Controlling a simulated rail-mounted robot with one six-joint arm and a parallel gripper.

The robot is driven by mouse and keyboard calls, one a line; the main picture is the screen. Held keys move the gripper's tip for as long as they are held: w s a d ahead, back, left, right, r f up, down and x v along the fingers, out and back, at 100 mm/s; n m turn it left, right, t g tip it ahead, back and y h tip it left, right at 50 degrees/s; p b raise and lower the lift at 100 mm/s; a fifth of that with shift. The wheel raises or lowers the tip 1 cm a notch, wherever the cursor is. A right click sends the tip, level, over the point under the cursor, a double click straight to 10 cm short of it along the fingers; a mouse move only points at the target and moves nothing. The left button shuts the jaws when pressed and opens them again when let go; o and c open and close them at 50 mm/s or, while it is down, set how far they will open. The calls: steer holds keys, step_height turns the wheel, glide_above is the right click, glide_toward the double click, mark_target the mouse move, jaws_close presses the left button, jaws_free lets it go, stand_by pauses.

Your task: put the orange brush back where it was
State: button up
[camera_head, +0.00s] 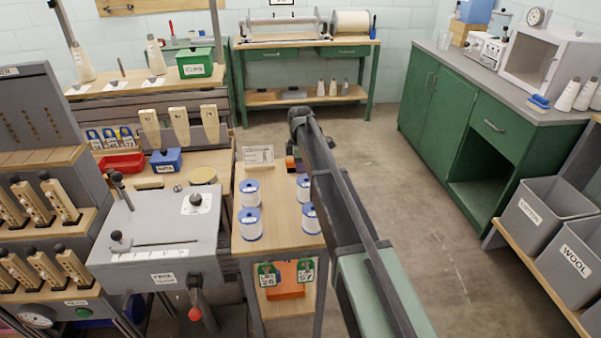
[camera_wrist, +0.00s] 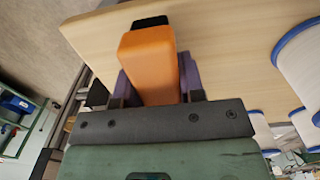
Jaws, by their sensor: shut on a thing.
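The orange brush (camera_wrist: 148,62) shows in the wrist view as an orange block with a black part at its far end. My gripper (camera_wrist: 156,78) is shut on it, with purple fingers on both sides. Behind the brush lies the pale wooden top of the small table (camera_wrist: 225,35); I cannot tell whether the brush touches it. In the head view my gripper (camera_head: 292,163) is at the back right edge of that table (camera_head: 277,218), mostly hidden behind my arm. The brush is not clear there.
Several white spools with blue rims, such as one (camera_head: 249,224), stand on the small table. A small sign (camera_head: 258,155) stands at its back. A grey machine (camera_head: 160,235) is close on the left. Open floor (camera_head: 400,170) lies to the right, before the green cabinet (camera_head: 455,125).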

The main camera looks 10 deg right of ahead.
steer(key=shift+f, duration=0.15)
steer(key=o, duration=0.8)
step_height(320, 180, up, 13)
steer(key=p, duration=1.2)
steer(key=s+m, duration=0.2)
steer(key=s, duration=0.3)
steer(key=s+m, duration=0.2)
steer(key=s, duration=0.4)
steer(key=s+m, duration=0.2)
steer(key=s, duration=0.3)
steer(key=shift+s+f+m, duration=0.3)
steer(key=s+m, duration=0.3)
steer(key=s, duration=0.3)
steer(key=s+m, duration=0.4)
steer(key=s, duration=0.3)
steer(key=s+m, duration=0.3)
steer(key=s, duration=0.4)
steer(key=shift+m, duration=0.4)
steer(key=shift+r, duration=0.1)
